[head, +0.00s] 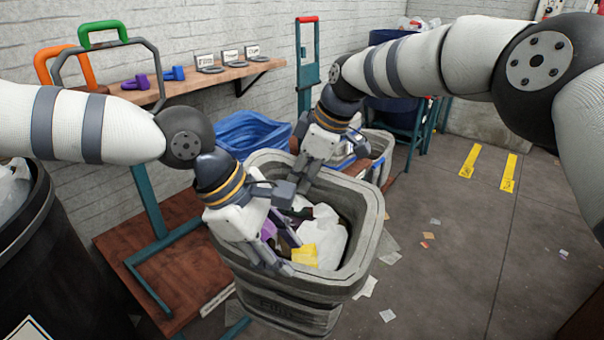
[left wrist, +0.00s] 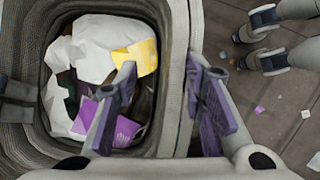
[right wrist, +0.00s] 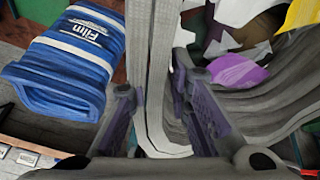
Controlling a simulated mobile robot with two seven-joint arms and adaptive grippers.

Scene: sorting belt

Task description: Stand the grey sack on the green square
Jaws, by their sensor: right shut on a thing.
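The grey sack (head: 365,245) is a wide open-topped sack with a thick rim, upright and holding crumpled white, yellow and purple waste. My right gripper (head: 302,182) is shut on its far rim; the sack wall (right wrist: 160,80) runs between the fingers in the right wrist view. My left gripper (head: 283,252) is at the near left rim. In the left wrist view its fingers stand apart, one inside the sack and one outside, with the rim (left wrist: 178,60) between them. The sack's underside is hidden. I see no green square.
A blue sack (head: 250,132) marked Film in the right wrist view (right wrist: 75,55) stands behind. A brown platform (head: 135,240) with a teal frame lies left. A black bin (head: 60,270) is at far left. Yellow strips (head: 508,172) mark the open floor at right, with scattered scraps.

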